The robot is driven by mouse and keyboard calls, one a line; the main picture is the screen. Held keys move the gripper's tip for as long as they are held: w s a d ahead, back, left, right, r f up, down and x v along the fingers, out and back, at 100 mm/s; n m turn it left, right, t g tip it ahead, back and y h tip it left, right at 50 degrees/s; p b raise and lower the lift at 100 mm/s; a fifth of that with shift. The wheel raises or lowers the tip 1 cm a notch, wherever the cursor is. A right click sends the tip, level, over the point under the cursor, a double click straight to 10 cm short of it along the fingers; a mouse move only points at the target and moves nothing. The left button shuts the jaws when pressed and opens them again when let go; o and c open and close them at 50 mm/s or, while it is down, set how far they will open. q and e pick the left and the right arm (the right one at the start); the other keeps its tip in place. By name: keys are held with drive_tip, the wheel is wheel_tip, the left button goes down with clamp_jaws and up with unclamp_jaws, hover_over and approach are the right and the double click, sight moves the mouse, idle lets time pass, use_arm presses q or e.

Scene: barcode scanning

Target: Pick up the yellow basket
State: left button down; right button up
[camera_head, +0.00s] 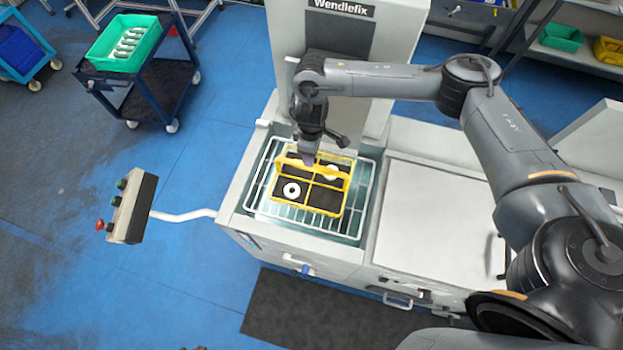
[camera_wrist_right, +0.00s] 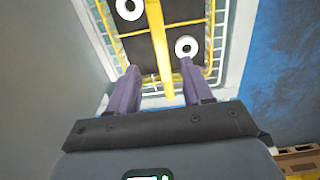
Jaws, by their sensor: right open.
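The yellow basket (camera_head: 312,183) sits on a white wire rack (camera_head: 262,172) inside the open tank of a grey-white machine. It has a raised handle bar, which also shows in the wrist view (camera_wrist_right: 158,42). White ring-shaped parts (camera_head: 291,190) lie on its dark floor. My right gripper (camera_head: 308,159) is over the basket, pointing down at the handle. In the wrist view its two purple fingers (camera_wrist_right: 160,82) are apart, with the handle bar between and just beyond their tips. I cannot tell whether they touch it. My left gripper is not in view.
The machine's tall column (camera_head: 340,35) stands right behind the basket. A flat white worktop (camera_head: 440,215) lies to the right. A control box (camera_head: 132,207) on a white arm is at the left. A cart with a green bin (camera_head: 125,43) stands at the back left.

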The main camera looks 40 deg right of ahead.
wheel_tip(320, 180, down, 3)
drive_tip(key=shift+f, duration=0.2)
drive_tip(key=shift+s+f+p, duration=0.1)
drive_tip(key=shift+f+p, duration=0.25)
drive_tip(key=shift+f, duration=0.2)
drive_tip(key=shift+f+p, duration=0.3)
drive_tip(key=shift+f, duration=1.75)
drive_tip(key=shift+f, duration=0.25)
